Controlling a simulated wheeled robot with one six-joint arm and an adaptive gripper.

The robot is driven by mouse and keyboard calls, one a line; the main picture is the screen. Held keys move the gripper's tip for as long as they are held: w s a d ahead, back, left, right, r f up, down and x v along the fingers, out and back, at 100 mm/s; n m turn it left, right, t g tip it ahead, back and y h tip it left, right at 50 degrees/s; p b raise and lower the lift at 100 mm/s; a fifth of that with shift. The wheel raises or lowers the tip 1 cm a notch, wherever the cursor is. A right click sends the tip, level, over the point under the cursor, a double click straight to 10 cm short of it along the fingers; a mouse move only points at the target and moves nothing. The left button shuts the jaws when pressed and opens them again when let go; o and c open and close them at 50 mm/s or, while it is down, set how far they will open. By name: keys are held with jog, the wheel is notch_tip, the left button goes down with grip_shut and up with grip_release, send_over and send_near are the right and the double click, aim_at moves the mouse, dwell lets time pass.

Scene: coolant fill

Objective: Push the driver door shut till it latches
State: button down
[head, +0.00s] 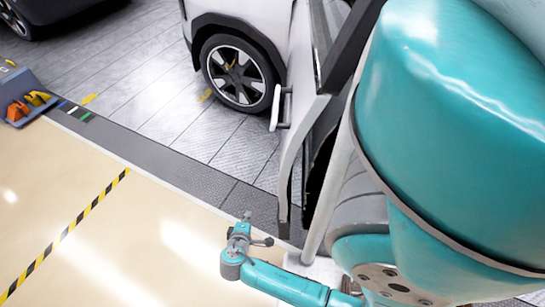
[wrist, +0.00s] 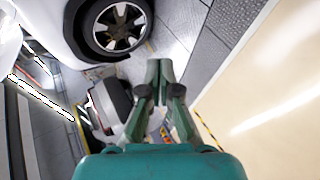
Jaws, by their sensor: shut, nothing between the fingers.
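The driver door (head: 291,165) of the white car (head: 265,15) stands open in the head view. It is seen nearly edge-on, with its white curved edge and dark inner side showing. My arm hides part of the door and the cabin. My gripper (head: 246,219) is low in the picture, left of the door's lower edge and apart from it in the picture. The wrist view shows my gripper (wrist: 159,66) with its two fingertips together and nothing between them. The front wheel is ahead and left of the fingers there. I cannot tell the latch from these frames.
The car's wheel (head: 238,73) stands on grey paving. A grey bin with orange items (head: 30,106) is at the far left. A yellow-black floor stripe (head: 70,230) crosses the clear beige floor. Another dark vehicle (head: 15,18) is at the top left.

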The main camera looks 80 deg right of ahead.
jog(key=w+d+r+m+g+h, duration=0.1)
jog(key=w+d+r+m+g, duration=0.1)
jog(key=d+r+m+g, duration=0.35)
jog(key=w+d+r+m+g+h, duration=0.1)
jog(key=w+d+r+m+g, duration=0.2)
jog(key=r+g, duration=0.5)
jog(key=s+d+r+t, duration=0.1)
jog(key=s+d, duration=0.7)
jog(key=s, duration=0.3)
jog(key=shift+s+d+r, duration=0.15)
jog(key=shift+d+r, duration=0.1)
jog(key=shift+d, duration=0.05)
